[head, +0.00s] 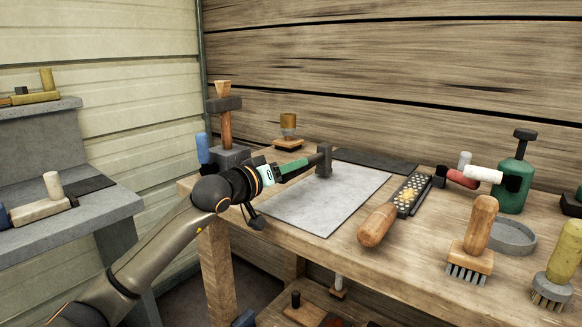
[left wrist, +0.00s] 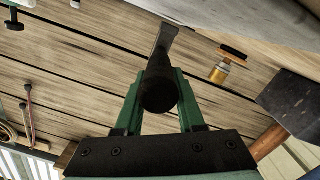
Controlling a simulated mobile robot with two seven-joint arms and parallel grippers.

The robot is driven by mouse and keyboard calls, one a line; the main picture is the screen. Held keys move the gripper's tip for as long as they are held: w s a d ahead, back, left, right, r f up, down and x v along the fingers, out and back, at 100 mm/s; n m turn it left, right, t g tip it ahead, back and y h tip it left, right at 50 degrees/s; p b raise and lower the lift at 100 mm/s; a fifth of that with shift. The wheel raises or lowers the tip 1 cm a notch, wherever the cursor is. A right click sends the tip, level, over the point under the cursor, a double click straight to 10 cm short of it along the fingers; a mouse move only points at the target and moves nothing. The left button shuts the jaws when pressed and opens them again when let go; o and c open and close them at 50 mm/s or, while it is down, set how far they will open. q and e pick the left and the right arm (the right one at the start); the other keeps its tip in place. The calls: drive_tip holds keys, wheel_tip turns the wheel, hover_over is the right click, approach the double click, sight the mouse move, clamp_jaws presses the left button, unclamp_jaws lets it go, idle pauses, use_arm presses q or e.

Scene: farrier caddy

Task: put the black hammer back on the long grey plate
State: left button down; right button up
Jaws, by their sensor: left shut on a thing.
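My left gripper (head: 304,163) reaches in from the left over the work table, its green fingers shut on the black hammer (head: 324,161). The hammer's dark head stands upright just past the fingertips. In the left wrist view the hammer (left wrist: 160,92) is dark and sits between the two green fingers (left wrist: 158,100). A broad light grey plate (head: 320,205) lies on the table below and in front of it. A longer, darker grey plate (head: 378,162) lies behind, along the wall side. I cannot tell whether the hammer touches a plate. My right gripper is not in view.
A wooden-handled mallet (head: 225,125) stands on a dark block left of the gripper. A brush with an amber top (head: 289,128) stands behind. A rasp with a wooden handle (head: 377,225), brushes, a grey dish (head: 512,236) and a green bottle (head: 514,180) fill the right side.

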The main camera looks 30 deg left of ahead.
use_arm(q)
drive_tip(key=shift+f+b, duration=0.4)
drive_tip(key=shift+b, duration=0.1)
drive_tip(key=c, duration=0.7)
unclamp_jaws()
drive_tip(key=shift+c, duration=0.2)
drive_tip(key=o, duration=0.3)
drive_tip(key=shift+f, duration=0.2)
drive_tip(key=s, duration=0.3)
drive_tip(key=s+b, duration=0.1)
drive_tip(key=s, duration=0.1)
drive_tip(key=s+a, duration=0.1)
drive_tip(key=s, duration=0.2)
drive_tip(key=shift+s+r+b, duration=0.15)
drive_tip(key=shift+s+b, duration=0.5)
drive_tip(key=shift+s, duration=0.45)
drive_tip(key=shift+s+a+r+b, duration=0.1)
drive_tip(key=shift+s+r+b, duration=0.05)
drive_tip(key=shift+s, duration=0.4)
drive_tip(key=shift+s+a+r+b, duration=0.1)
drive_tip(key=shift+s+b, duration=0.05)
drive_tip(key=shift+s, duration=0.4)
